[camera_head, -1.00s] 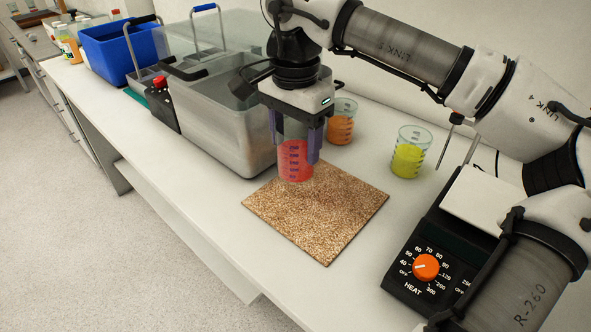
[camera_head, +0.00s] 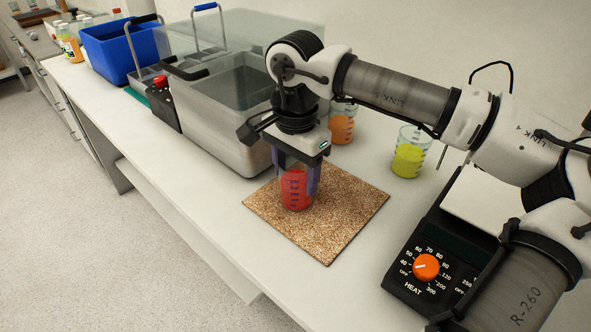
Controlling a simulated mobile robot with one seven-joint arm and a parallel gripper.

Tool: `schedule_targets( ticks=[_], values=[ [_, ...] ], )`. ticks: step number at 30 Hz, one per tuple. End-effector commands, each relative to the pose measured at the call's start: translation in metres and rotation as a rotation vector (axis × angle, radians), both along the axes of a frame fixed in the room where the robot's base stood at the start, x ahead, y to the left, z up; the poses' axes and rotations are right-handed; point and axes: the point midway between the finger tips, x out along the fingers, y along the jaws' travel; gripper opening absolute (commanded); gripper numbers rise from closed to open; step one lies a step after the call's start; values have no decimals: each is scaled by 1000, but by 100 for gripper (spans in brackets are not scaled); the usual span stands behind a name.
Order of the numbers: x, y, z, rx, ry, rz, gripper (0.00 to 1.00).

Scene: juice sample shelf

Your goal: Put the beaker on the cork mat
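A beaker of red liquid (camera_head: 294,190) with blue markings is upright over the left-back half of the cork mat (camera_head: 324,232). Its base looks to be at the mat surface; whether it touches cannot be told for certain. My gripper (camera_head: 299,180) points straight down over the beaker, with its purple fingers on either side of the glass, shut on it. The beaker's upper part is partly hidden by the fingers and gripper body. The square brown mat lies flat on the white bench, its front half bare.
A beaker of orange liquid (camera_head: 341,127) stands behind my gripper, and a beaker of yellow liquid (camera_head: 410,158) to the right. A hot plate with an orange knob (camera_head: 426,267) is at right front. A metal tank (camera_head: 225,130) stands close left of the mat.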

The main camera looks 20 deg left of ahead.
Motion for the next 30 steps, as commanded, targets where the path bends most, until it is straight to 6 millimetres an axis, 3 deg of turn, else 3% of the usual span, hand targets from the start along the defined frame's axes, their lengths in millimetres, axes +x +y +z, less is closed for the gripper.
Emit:
schedule_targets(
  ticks=[1, 5, 17, 30],
  values=[
    [0, 0, 0, 0, 0, 0, 66],
    [0, 0, 0, 0, 0, 0, 83],
    [0, 0, 8, 0, -1, 0, 83],
    [0, 0, 95, 1, -2, 0, 83]
  ],
)
